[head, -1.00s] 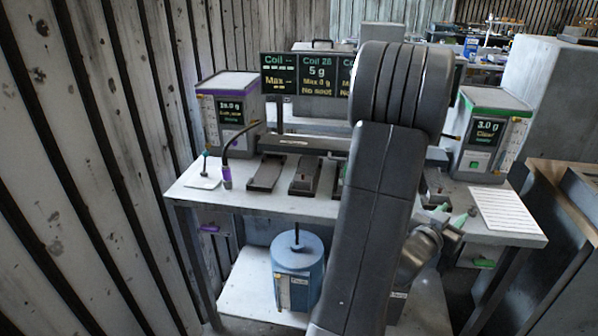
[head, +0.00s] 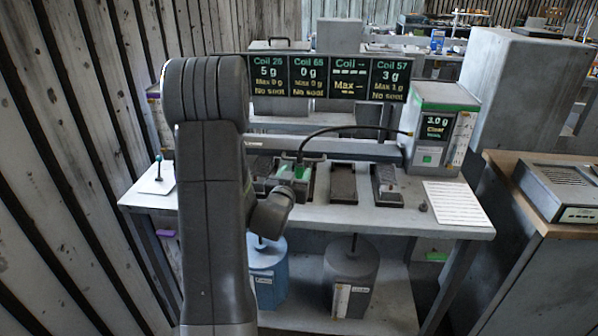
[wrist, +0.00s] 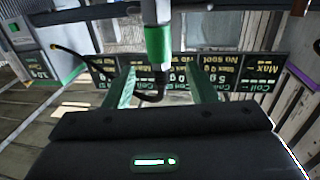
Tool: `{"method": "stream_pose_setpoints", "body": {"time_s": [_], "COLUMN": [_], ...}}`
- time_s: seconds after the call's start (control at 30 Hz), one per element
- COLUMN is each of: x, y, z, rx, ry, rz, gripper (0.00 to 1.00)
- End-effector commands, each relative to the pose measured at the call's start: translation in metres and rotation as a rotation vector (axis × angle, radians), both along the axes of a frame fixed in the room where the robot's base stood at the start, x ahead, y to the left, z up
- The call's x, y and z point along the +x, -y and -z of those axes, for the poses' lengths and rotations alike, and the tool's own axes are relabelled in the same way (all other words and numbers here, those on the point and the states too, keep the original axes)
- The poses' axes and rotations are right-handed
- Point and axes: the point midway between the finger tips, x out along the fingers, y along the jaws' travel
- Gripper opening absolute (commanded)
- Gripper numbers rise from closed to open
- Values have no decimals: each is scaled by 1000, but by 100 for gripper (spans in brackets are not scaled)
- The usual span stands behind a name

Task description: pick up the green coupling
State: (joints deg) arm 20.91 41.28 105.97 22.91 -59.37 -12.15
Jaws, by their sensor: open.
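The green coupling (wrist: 158,45) shows in the wrist view as a green band on a pale upright fitting, with a black hose at its end. It stands between the two green fingers of my gripper (wrist: 162,88), which are apart with visible gaps on both sides. In the head view my gripper (head: 292,172) is at the bench, over one of the dark trays in the middle. The green parts there overlap, so I cannot tell coupling from fingers. The black hose (head: 345,128) runs from there to the green-topped box (head: 440,125) reading 3.0 g.
Dark trays (head: 343,184) stand along the bench, with a white sheet (head: 452,195) at right. A display board (head: 327,77) spans the back. Blue and grey canisters (head: 352,282) stand on the lower shelf. My arm hides the left part of the bench.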

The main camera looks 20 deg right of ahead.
Motion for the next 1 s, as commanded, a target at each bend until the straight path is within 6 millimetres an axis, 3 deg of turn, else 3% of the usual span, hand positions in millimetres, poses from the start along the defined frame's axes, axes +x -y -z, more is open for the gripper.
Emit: {"method": "stream_pose_setpoints", "body": {"time_s": [0.33, 0.63, 0.9, 1.0], "x": [33, 38, 37, 37], "y": [27, 31, 31, 31], "z": [0, 1, 1, 1], "rx": [0, 1, 0, -1], "ry": [0, -1, 0, 1], "rz": [1, 0, 0, 0], "gripper": [51, 51, 0, 0]}}
